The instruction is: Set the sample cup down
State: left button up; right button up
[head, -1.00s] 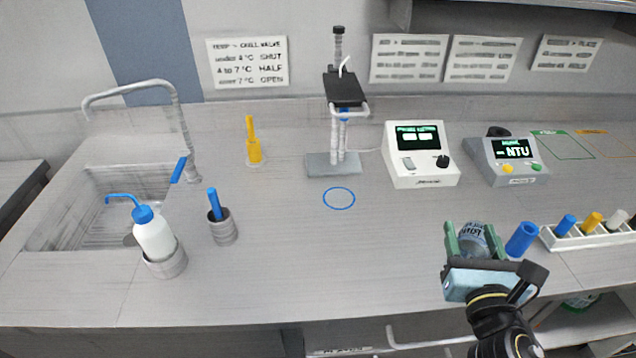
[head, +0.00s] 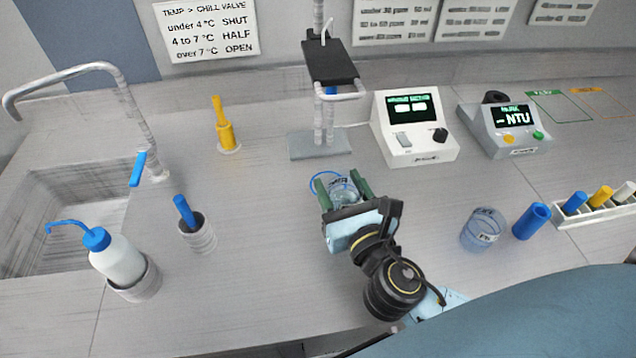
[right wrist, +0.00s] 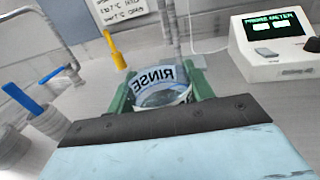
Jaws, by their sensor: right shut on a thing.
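My right gripper (head: 342,190) is shut on a clear cup (right wrist: 162,92) with a pale blue band; its lettering looks like RINSE in reverse in the right wrist view. The held cup is upright between the green fingers and also shows in the head view (head: 343,192). It is over or just in front of the blue ring (head: 312,180) on the counter, which the gripper partly hides. I cannot tell whether the cup touches the counter. A second clear bluish cup (head: 483,230) with a label stands on the counter at right. My left gripper is not in view.
A stand (head: 318,146) with a black clamp rises behind the ring. A probe meter (head: 412,145) and an NTU meter (head: 502,135) stand behind at right. A blue cylinder (head: 531,221) is near a vial rack (head: 575,221). A wash bottle (head: 118,262) and sink lie left.

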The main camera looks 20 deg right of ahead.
jog(key=shift+m+h, duration=0.5)
jog(key=shift+h, duration=0.3)
jog(key=s+f, duration=0.1)
jog(key=s, duration=0.1)
jog(key=s+f, duration=0.1)
jog(key=s+f+b, duration=0.1)
jog(key=s, duration=0.1)
jog(key=shift+s+a, duration=0.1)
jog(key=shift+s, duration=0.25)
jog(key=w+d, duration=0.1)
jog(key=w, duration=0.4)
jog(key=w+d, duration=0.1)
jog(key=w, duration=0.4)
jog(key=w+p, duration=0.1)
jog(key=w, duration=0.4)
jog(key=shift+w+d, duration=0.1)
jog(key=shift+d, duration=0.3)
jog(key=shift+w+d, duration=0.2)
jog(key=shift+w, duration=0.8)
jog(key=shift+w+f, duration=0.15)
jog(key=shift+f, duration=0.2)
jog(key=shift+f+b, duration=0.35)
jog(key=shift+f, duration=0.1)
jog(key=shift+f, duration=0.15)
jog(key=o, duration=1)
